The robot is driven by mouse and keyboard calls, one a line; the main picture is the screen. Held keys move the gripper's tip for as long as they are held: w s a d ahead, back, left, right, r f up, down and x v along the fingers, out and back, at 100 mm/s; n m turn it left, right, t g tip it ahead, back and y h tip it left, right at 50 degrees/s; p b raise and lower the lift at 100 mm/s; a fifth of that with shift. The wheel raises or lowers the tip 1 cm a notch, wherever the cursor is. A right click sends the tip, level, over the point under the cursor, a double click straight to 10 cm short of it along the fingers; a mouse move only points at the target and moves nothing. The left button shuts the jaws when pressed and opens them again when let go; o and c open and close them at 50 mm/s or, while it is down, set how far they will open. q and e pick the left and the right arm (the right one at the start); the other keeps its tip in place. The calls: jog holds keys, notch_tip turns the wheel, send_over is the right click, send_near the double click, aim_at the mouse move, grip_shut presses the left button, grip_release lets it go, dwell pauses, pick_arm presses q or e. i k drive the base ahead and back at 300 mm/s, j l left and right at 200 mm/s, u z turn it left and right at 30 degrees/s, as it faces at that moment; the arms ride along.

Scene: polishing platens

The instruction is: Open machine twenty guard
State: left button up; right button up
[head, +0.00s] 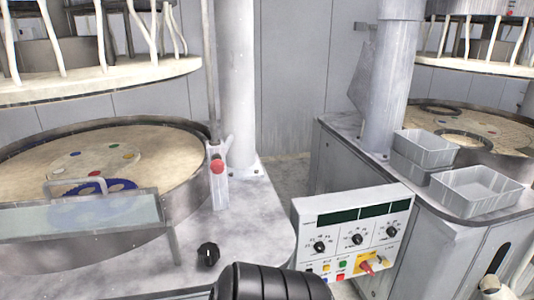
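A clear guard panel (100,217) stands across the front of the left round polishing platen (150,150). A thin handle (76,183) rises at its upper edge. The panel is upright, in front of the platen rim. I cannot read a machine number on it. Neither gripper's fingers show in the head view. A black ribbed part (272,284), which seems to belong to my arm, comes in at the bottom middle, to the right of the guard and apart from it.
A red button (217,167) on a grey post and a black knob (208,253) are right of the platen. A white control panel (353,235) stands at centre right. Grey bins (475,192) sit by the right platen (500,135). Columns rise behind.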

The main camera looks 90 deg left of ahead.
aim_at(49, 199)
jog(key=u, duration=3.75)
jog(key=l+u, duration=0.15)
jog(key=u, duration=0.3)
